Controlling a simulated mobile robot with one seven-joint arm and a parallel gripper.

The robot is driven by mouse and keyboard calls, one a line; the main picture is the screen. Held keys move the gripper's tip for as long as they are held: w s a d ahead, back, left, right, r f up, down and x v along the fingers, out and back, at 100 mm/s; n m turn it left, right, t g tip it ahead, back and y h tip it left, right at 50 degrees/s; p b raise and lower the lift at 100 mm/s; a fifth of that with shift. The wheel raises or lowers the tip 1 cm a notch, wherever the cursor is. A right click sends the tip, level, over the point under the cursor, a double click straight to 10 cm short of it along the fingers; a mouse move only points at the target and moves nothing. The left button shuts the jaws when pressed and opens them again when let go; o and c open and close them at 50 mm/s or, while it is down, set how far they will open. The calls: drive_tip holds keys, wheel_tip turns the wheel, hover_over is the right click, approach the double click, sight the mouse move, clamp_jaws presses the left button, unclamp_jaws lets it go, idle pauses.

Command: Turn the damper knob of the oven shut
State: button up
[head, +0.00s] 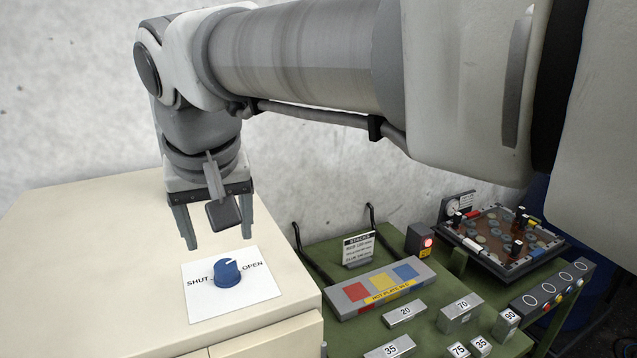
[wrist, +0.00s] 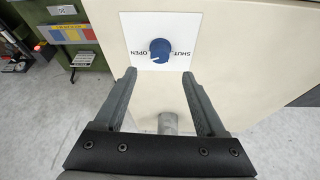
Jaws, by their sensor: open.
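The blue damper knob (head: 227,274) sits on a white plate (head: 250,297) on top of the cream oven (head: 90,265). The plate reads SHUT on the left and OPEN on the right of the knob in the head view. In the wrist view the knob (wrist: 160,49) shows beyond the fingertips, with the lettering upside down. I cannot clearly tell which way its pointer is set. My gripper (head: 219,240) points down, open and empty, above and slightly behind the knob and apart from it. Both fingers also show in the wrist view (wrist: 159,75).
A green bench (head: 335,250) stands to the right with a coloured hot-plate strip (head: 376,287), a sign (head: 358,248), several numbered grey blocks and a red-lit box (head: 420,241). A tray of parts (head: 505,235) is further right. The oven top's left side is clear.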

sight(225, 265)
drive_tip(key=x, duration=0.8)
drive_tip(key=shift+w+f, duration=0.15)
clamp_jaws()
